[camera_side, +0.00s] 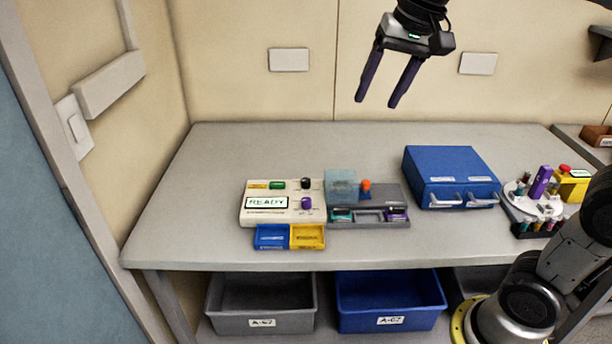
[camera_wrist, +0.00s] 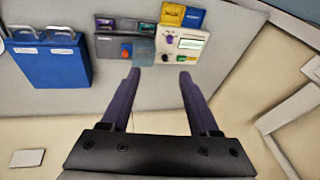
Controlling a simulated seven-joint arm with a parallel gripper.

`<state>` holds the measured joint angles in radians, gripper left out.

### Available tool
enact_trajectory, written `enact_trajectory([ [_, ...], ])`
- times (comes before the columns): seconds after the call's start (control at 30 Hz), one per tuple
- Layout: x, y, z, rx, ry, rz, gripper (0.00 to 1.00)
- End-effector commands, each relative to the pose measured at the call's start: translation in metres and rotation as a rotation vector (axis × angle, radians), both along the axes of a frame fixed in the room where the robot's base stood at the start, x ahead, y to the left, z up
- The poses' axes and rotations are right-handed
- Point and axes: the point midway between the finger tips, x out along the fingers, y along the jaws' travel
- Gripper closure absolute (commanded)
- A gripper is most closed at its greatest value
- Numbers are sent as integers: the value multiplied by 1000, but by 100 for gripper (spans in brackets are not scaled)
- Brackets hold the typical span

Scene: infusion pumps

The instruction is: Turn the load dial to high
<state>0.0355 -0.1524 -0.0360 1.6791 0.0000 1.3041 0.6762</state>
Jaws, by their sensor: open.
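A beige pump unit (camera_side: 285,215) with a lit screen reading READY stands at the left of the bench. It has a black dial (camera_side: 305,184) and a purple dial (camera_side: 306,203) on its right side. A grey unit (camera_side: 385,196) beside it carries an orange-red knob (camera_side: 365,186). The dial markings are too small to read, so I cannot tell which is the load dial or its setting. My gripper (camera_side: 377,102) is open and empty, high above the back of the bench. In the wrist view, the beige unit (camera_wrist: 197,45) lies beyond my open fingers (camera_wrist: 160,74).
Blue and yellow trays (camera_side: 271,236) sit in front of the beige unit. A translucent blue box (camera_side: 341,184) stands next to the orange-red knob. A blue drawer cabinet (camera_side: 450,176) and a round vial rack (camera_side: 533,203) are to the right. The bench's left end is clear.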

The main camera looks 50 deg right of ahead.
Motion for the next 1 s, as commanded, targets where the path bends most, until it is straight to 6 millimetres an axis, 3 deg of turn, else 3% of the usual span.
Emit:
enact_trajectory([
  [0.03,23,-3,0,12,23,-35,38],
  [0.27,108,-16,-20,49,115,-172,38],
  [0.53,191,-34,-91,60,231,-251,38],
  [0.63,209,-40,-121,61,268,-258,38],
  [0.77,216,-44,-153,59,322,-265,38],
  [1.0,216,-46,-176,59,347,-268,38],
])
